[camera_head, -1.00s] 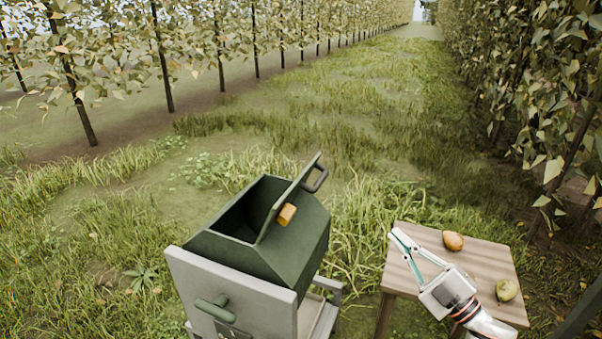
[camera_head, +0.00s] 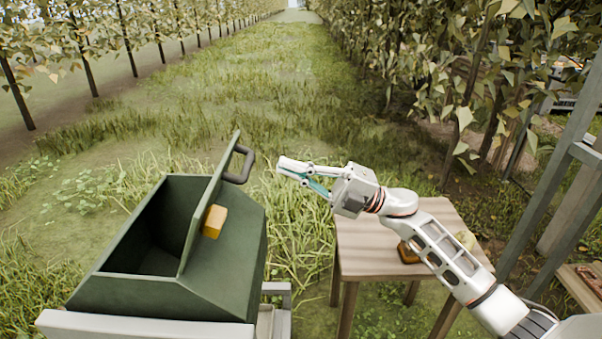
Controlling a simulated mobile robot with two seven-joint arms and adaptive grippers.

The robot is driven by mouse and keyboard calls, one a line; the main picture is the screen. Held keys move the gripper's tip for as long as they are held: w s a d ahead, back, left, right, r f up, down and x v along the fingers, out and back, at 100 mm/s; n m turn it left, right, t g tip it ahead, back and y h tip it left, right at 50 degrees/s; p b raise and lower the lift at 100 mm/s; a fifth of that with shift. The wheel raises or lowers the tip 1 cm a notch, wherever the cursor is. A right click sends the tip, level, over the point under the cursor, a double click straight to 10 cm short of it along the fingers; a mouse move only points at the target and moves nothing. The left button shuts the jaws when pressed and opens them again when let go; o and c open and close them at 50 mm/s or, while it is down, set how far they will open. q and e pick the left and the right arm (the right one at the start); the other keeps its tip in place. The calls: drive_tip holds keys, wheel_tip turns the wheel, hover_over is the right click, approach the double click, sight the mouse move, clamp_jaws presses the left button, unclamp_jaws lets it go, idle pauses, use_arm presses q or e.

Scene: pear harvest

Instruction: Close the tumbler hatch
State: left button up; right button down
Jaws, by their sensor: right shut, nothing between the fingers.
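The dark green tumbler (camera_head: 215,282) stands at the lower left on a pale grey stand (camera_head: 130,326). Its hatch (camera_head: 208,202) is open and stands up steeply at the right edge of the opening. A dark handle (camera_head: 240,164) sits on the hatch's upper right side, and an orange-yellow block (camera_head: 213,221) is on its outer face lower down. The tumbler's inside is dark and its contents cannot be made out. My right gripper (camera_head: 281,169) is shut and empty, a little to the right of the handle and apart from it in the picture. My left gripper is not in view.
A wooden table (camera_head: 368,258) stands right of the tumbler, partly under my right arm. A grey metal frame (camera_head: 545,190) rises at the right. Grass lies behind the tumbler.

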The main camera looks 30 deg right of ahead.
sight(251, 164)
drive_tip(key=x, duration=0.7)
drive_tip(key=shift+w+a, duration=0.1)
drive_tip(key=shift+a, duration=0.05)
drive_tip(key=shift+w+a+r, duration=0.25)
drive_tip(key=shift+w+a, duration=0.1)
drive_tip(key=shift+a, duration=0.1)
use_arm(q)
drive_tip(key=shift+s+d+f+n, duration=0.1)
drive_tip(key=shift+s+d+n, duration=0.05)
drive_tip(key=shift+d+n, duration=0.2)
